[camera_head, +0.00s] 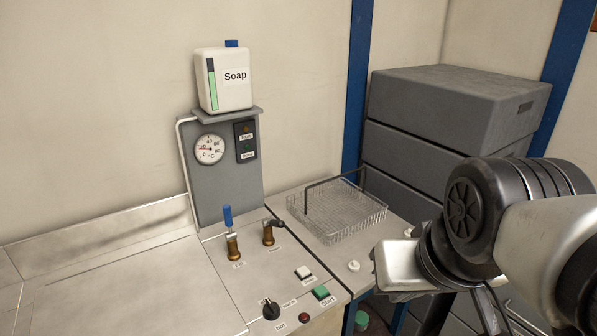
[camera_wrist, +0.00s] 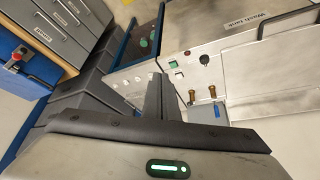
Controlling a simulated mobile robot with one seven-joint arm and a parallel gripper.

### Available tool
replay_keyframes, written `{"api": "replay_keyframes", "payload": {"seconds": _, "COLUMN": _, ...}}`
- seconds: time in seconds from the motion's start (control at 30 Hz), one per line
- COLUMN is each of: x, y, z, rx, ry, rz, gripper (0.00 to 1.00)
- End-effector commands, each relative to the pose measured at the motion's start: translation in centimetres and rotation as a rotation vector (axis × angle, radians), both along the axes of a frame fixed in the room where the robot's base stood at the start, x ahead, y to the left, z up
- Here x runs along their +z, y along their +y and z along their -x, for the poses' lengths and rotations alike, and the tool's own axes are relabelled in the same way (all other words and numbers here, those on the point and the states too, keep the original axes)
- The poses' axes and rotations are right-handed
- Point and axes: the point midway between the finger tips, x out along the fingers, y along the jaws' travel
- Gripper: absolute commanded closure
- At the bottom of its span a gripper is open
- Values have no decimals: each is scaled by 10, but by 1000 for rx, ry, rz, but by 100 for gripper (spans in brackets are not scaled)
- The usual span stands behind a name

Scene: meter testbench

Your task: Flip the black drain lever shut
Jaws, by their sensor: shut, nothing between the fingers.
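The black drain lever (camera_head: 274,223) sits on a brass valve on the steel bench top, right of a second brass valve with an upright blue handle (camera_head: 228,216). The lever looks roughly level, but its exact angle is hard to tell. In the wrist view the brass valves (camera_wrist: 212,93) show right of the fingers, with the blue handle (camera_wrist: 217,110) beside them. The black lever is small and unclear there. My gripper (camera_wrist: 159,82) is shut and empty, above the bench and apart from both valves. Its fingertips cannot be made out in the head view.
A white switch (camera_head: 304,273), green button (camera_head: 321,292), red button (camera_head: 304,318) and black knob (camera_head: 271,310) sit in front of the valves. A wire basket (camera_head: 340,212) stands to the right. A gauge panel (camera_head: 228,180) with a soap bottle (camera_head: 224,82) rises behind.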

Motion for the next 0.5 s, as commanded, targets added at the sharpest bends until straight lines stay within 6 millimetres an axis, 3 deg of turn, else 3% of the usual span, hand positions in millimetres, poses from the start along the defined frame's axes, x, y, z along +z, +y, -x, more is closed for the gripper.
{"api": "replay_keyframes", "payload": {"seconds": 0.27, "x": -8, "y": 6, "z": -3, "rx": -12, "ry": 17, "rz": -36, "gripper": 100}}
{"api": "replay_keyframes", "payload": {"seconds": 0.37, "x": -28, "y": 27, "z": -13, "rx": -53, "ry": 74, "rz": -154, "gripper": 100}}
{"api": "replay_keyframes", "payload": {"seconds": 0.5, "x": -69, "y": 79, "z": -47, "rx": -190, "ry": 214, "rz": -471, "gripper": 100}}
